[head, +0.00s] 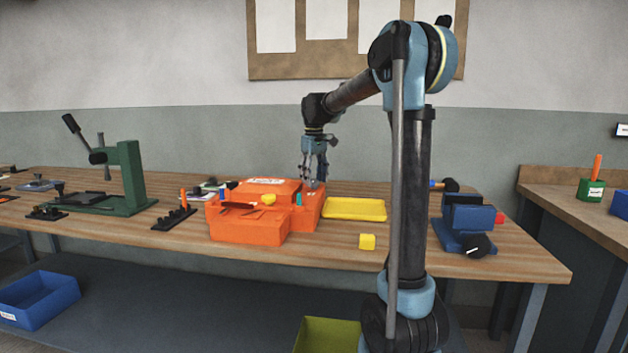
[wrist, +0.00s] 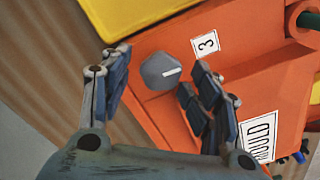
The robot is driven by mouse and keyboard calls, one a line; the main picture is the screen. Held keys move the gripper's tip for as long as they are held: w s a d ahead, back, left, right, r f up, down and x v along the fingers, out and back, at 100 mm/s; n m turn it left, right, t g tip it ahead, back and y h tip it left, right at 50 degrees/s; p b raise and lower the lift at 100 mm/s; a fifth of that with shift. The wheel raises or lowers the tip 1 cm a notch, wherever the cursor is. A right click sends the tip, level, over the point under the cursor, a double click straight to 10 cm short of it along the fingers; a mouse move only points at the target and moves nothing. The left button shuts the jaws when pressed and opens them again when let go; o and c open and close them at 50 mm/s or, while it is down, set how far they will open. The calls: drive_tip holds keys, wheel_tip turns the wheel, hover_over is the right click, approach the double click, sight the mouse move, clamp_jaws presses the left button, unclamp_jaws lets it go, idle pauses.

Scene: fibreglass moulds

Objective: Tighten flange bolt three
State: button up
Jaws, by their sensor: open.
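The orange mould (head: 248,224) stands on the wooden bench in the head view. Flange bolt three (wrist: 160,71) is a grey bolt head with a white mark, beside that label. My gripper (head: 313,178) points down over the right part of the mould. In the wrist view my gripper (wrist: 155,88) is open, with the bolt head between and just beyond its fingertips. I cannot tell whether a finger touches the bolt.
A yellow tray (head: 355,209) lies right of the mould, with a yellow block (head: 367,242) in front. A blue vise (head: 466,222) stands at the right. A green press (head: 122,180) and a black rack (head: 174,218) stand at the left.

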sight(314, 180)
drive_tip(key=shift+r, duration=0.1)
drive_tip(key=shift+r, duration=3.85)
